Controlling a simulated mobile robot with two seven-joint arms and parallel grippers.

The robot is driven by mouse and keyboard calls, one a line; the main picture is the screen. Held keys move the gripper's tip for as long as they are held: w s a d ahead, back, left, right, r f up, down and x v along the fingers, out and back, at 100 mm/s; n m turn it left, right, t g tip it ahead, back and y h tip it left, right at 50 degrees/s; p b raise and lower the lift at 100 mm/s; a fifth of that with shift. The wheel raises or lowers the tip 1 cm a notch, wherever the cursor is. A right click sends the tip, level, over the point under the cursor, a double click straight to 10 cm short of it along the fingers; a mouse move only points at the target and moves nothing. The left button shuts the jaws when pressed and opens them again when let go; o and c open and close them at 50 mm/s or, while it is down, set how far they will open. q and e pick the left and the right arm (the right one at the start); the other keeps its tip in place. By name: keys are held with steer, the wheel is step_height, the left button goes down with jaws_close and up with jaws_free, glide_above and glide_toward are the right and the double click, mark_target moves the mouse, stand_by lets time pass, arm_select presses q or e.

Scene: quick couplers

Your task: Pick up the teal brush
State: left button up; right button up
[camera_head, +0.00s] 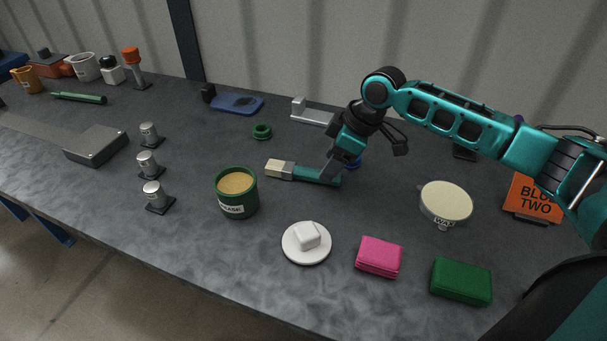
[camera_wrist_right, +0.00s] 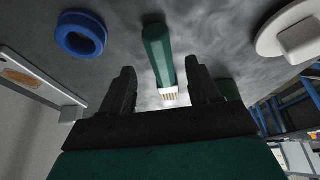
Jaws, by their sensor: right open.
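The teal brush (camera_head: 316,175) lies on the dark table near the middle of the head view, its pale bristles pointing left. In the right wrist view the brush handle (camera_wrist_right: 158,52) runs up the picture, with the bristles at its lower end between the finger lines. My right gripper (camera_head: 334,170) reaches down over the handle end and partly hides it. In the wrist view its two fingers (camera_wrist_right: 161,88) stand apart, one on each side of the brush. Whether they touch it I cannot tell. My left gripper is in neither view.
A blue ring (camera_wrist_right: 80,34) lies close to the gripper. A green grease tin (camera_head: 236,203) stands left of the brush, and a white dish (camera_head: 292,254) with a white block lies in front. Pink (camera_head: 380,256) and green (camera_head: 461,281) blocks and a wax tin (camera_head: 446,203) are to the right.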

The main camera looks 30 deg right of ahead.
mark_target(303, 173)
steer(key=x, duration=0.3)
steer(key=shift+a+f+b, duration=0.2)
steer(key=shift+f+b, duration=0.1)
steer(key=shift+b, duration=0.1)
jaws_close()
